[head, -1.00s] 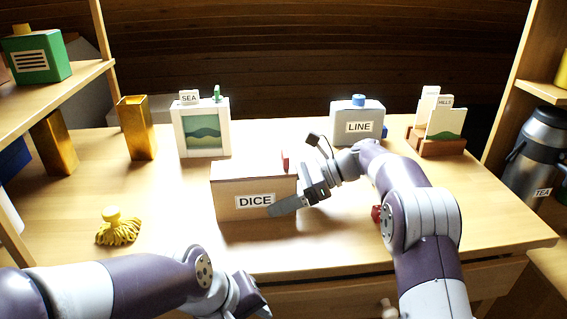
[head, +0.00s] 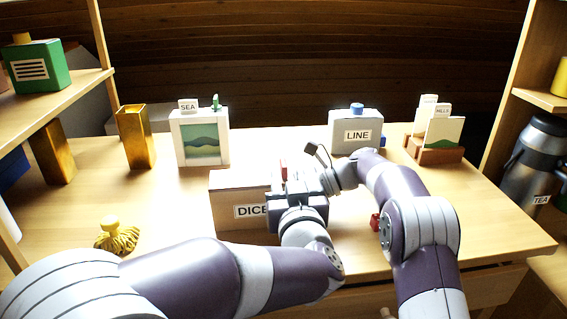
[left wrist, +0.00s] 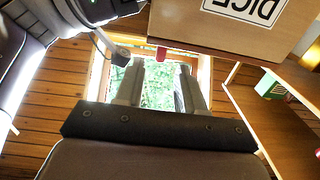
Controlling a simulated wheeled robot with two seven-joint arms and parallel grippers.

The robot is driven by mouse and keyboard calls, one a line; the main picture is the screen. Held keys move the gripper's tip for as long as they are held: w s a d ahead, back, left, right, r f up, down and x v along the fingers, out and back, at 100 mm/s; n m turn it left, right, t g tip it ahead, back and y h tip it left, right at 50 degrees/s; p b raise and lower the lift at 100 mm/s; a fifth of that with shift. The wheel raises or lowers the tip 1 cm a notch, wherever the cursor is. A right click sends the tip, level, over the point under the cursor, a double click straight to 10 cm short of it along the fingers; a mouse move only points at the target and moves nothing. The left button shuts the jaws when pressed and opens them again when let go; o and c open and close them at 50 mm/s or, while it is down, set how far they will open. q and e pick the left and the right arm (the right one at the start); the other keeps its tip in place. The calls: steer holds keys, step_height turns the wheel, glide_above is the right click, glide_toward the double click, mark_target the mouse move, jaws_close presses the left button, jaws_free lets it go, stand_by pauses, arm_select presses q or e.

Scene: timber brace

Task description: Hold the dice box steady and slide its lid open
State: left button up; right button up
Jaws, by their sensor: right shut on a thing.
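The dice box (head: 222,215), a tan box with a DICE label, stands on the table; it also shows upside down in the left wrist view (left wrist: 200,35). Its lid (head: 238,179) lies on top, with a red tab (head: 284,168) at the right end. My left gripper (head: 286,177) is open at the box's right end. In the left wrist view its fingers (left wrist: 162,68) are apart, and the red tab (left wrist: 161,53) shows between them, near the tips.
Behind stand a SEA picture box (head: 200,138), a LINE box (head: 356,134) and a HILLS card holder (head: 436,147). Shelves flank both sides.

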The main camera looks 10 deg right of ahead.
mark_target(232, 178)
arm_select(q)
steer(key=w, duration=0.7)
steer(key=shift+a, duration=0.15)
jaws_close()
steer(key=a, duration=1)
steer(key=shift+s+a, duration=0.25)
jaws_free()
steer(key=s, duration=1.2)
steer(key=shift+d, duration=0.25)
